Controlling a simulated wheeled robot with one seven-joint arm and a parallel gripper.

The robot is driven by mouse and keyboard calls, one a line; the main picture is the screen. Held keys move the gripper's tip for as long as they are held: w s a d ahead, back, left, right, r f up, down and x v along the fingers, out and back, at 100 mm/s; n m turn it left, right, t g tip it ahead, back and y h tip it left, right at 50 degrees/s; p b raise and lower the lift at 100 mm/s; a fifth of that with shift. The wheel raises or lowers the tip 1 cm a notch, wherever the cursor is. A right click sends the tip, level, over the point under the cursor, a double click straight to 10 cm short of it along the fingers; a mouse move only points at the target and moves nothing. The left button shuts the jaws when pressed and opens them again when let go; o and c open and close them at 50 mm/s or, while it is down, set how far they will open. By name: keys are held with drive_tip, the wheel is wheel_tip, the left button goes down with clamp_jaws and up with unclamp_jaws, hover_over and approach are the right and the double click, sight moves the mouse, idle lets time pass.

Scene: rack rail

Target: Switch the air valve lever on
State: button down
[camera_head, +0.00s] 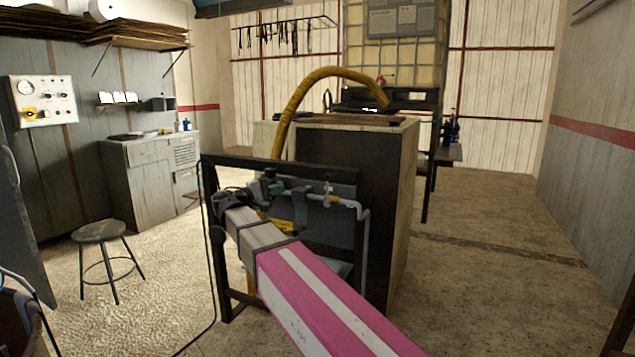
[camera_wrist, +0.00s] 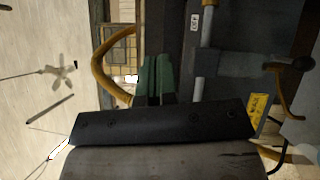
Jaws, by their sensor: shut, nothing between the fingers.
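A grey air pipe with fittings (camera_head: 352,205) runs across the dark rack frame in the head view. A small brass-coloured part (camera_head: 328,190) on it may be the valve; I cannot make out the lever's position. In the wrist view the grey pipe (camera_wrist: 206,60) lies to the right of the fingers, beside a small white label (camera_wrist: 194,22) that seems to read OFF. My gripper (camera_head: 272,182) is at the left part of the rail, left of the brass-coloured part. Its greenish fingers (camera_wrist: 157,72) are together and empty. Contact with the rack cannot be told.
The dark rack frame (camera_head: 208,235) stands before a bench block (camera_head: 405,190) with a yellow hose (camera_head: 290,105). A stool (camera_head: 98,232) and grey cabinet (camera_head: 150,175) are at the left. A yellow label (camera_wrist: 258,108) is close to my gripper. Floor is clear at the right.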

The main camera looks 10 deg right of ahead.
sight(327, 191)
drive_tip(key=shift+d, duration=0.1)
drive_tip(key=s+d+x, duration=0.1)
drive_tip(key=s+x, duration=0.1)
drive_tip(key=x, duration=1)
drive_tip(key=shift+s+d+r, duration=0.15)
drive_tip(key=shift+d+r, duration=0.05)
drive_tip(key=shift+r, duration=0.05)
drive_tip(key=shift+d, duration=0.15)
